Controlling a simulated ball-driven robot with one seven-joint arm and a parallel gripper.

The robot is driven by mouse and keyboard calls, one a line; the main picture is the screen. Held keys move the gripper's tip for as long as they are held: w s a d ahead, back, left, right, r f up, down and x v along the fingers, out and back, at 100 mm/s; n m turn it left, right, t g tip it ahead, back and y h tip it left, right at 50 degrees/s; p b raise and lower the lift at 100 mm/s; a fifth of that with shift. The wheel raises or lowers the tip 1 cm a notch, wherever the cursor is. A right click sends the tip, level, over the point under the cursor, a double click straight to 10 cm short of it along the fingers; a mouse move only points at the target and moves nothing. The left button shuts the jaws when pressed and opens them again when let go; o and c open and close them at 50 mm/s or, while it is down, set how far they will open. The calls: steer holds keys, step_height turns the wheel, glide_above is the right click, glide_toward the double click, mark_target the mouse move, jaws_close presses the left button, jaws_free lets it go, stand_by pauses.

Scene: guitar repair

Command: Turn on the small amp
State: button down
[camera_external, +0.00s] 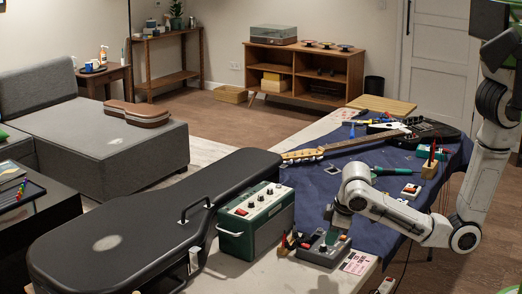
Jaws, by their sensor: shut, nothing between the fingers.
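The small amp (257,223) is a green box with a pale top panel, several knobs and a handle on its near left side. It stands upright on the workbench beside the black guitar case. Whether its switch is on or off is too small to tell. My gripper (332,236) is shut and empty, pointing down just above a grey box with a dark knob (312,252), to the right of the amp. I cannot tell whether the fingertips touch this box. My wrist hides part of the bench behind it.
A large black guitar case (130,225) lies left of the amp, close against it. An electric guitar (350,146) lies on the blue cloth (310,178) behind. Small tools stand between the amp and the grey box. A printed card (357,263) lies at the front right.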

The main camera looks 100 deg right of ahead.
steer(key=w+d+r+m+b, duration=0.2)
steer(key=w+d+r, duration=0.15)
steer(key=w, duration=0.35)
steer(key=w+d+r+m+b, duration=0.1)
steer(key=w+d+r+b, duration=0.15)
steer(key=w+r, duration=0.3)
step_height(320, 180, up, 12)
steer(key=m+b, duration=0.2)
steer(key=b, duration=0.2)
glide_above(239, 209)
steer(key=s+a, duration=0.4)
steer(key=shift+w+d+t, duration=0.2)
steer(key=shift+w+t, duration=0.05)
steer(key=shift+t, duration=0.15)
steer(key=x, duration=1.4)
steer(key=shift+s+a+f, duration=0.15)
steer(key=shift+s+a, duration=0.1)
steer(key=shift+a, duration=0.1)
